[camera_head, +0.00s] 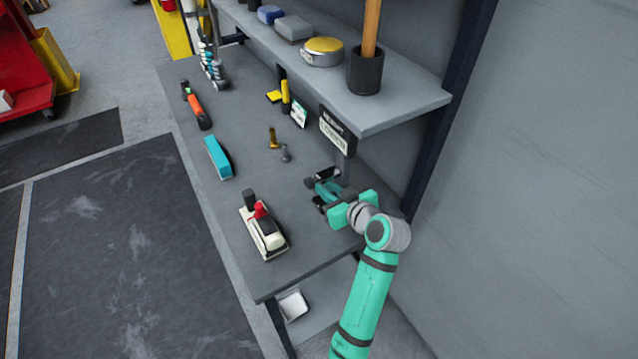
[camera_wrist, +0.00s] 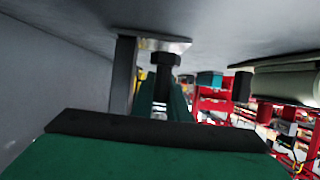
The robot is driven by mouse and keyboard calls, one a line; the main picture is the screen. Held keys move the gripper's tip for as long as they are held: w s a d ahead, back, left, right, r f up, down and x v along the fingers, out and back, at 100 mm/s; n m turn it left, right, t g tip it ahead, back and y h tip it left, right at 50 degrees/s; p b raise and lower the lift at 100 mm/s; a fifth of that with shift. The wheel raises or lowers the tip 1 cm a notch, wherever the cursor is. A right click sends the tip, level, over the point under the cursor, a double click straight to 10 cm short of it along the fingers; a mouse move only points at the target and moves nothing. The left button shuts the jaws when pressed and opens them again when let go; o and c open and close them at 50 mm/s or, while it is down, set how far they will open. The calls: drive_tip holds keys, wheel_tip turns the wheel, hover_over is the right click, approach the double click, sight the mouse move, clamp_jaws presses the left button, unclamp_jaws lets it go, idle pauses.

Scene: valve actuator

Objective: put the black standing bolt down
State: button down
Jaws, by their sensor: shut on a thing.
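My gripper (camera_head: 322,191) is low over the right part of the grey workbench, at the end of my teal arm. It is shut on the black bolt (camera_wrist: 163,75). In the wrist view the bolt's wide head shows near a pale plate and the grey bench surface, which lies at the top of that picture. I cannot tell whether the bolt touches the surface. In the head view a small dark end (camera_head: 309,182), seemingly the bolt's, shows at the fingertips; the rest is hidden.
A sign (camera_head: 336,131) on a dark post stands close behind my gripper. A cream device (camera_head: 262,232) with red and black knobs is to the left. A brass and grey fitting (camera_head: 285,154), a teal block (camera_head: 218,157) and an overhead shelf (camera_head: 395,110) are nearby.

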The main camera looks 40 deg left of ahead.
sight(318, 180)
drive_tip(key=a, duration=0.2)
drive_tip(key=w+a, duration=0.1)
drive_tip(key=a, duration=0.1)
drive_tip(key=shift+w, duration=0.2)
drive_tip(key=shift+d+f, duration=0.1)
drive_tip(key=shift+f, duration=0.6)
drive_tip(key=shift+f, duration=0.15)
drive_tip(key=c, duration=1.7)
unclamp_jaws()
drive_tip(key=shift+c, duration=0.2)
drive_tip(key=v, duration=1.2)
drive_tip(key=shift+s, duration=0.1)
